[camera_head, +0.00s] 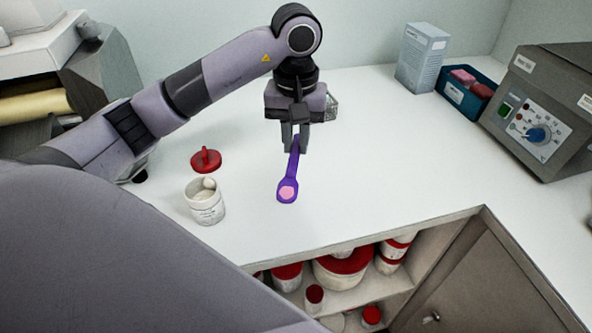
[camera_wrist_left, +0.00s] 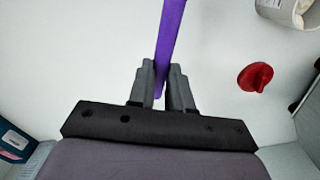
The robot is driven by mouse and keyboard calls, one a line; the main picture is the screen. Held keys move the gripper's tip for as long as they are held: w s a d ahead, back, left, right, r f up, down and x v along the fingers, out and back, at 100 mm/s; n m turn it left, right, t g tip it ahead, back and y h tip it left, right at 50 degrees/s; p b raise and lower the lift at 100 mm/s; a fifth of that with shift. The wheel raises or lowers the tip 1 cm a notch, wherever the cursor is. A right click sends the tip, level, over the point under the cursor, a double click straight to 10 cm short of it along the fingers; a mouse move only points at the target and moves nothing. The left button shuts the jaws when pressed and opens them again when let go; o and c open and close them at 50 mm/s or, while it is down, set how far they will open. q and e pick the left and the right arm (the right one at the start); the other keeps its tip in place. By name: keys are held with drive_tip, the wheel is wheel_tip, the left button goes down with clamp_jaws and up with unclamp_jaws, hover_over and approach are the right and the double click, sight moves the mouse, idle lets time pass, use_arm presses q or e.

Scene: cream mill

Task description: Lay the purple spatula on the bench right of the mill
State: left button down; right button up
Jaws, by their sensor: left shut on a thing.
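The purple spatula (camera_head: 291,170) hangs from my left gripper (camera_head: 295,142), its head tilted toward the front of the bench with a pink patch on it. The left gripper is shut on the handle, which also shows between the fingers in the left wrist view (camera_wrist_left: 170,45). The spatula is over the middle of the white bench (camera_head: 370,150); I cannot tell whether its head touches the top. The machine with cream-coloured rollers (camera_head: 35,106) at the far left looks like the mill, partly hidden by my left arm. My right gripper is out of view.
An open white jar (camera_head: 205,204) and a red lid (camera_head: 206,159) stand left of the spatula. A carton (camera_head: 421,56), a blue tray (camera_head: 466,95) and a control box with a dial (camera_head: 545,110) are at the right. The bench between is clear. Shelved tubs (camera_head: 343,268) are below the front edge.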

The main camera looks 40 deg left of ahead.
sight(296, 147)
use_arm(q)
wheel_tip(296, 147, down, 7)
drive_tip(key=shift+p, duration=0.3)
drive_tip(key=shift+f, duration=0.2)
drive_tip(key=shift+f, duration=0.1)
drive_tip(key=shift+f+b, duration=0.15)
drive_tip(key=shift+b, duration=0.15)
drive_tip(key=c, duration=1)
unclamp_jaws()
drive_tip(key=shift+c, duration=0.2)
wheel_tip(296, 147, up, 12)
drive_tip(key=shift+r, duration=0.25)
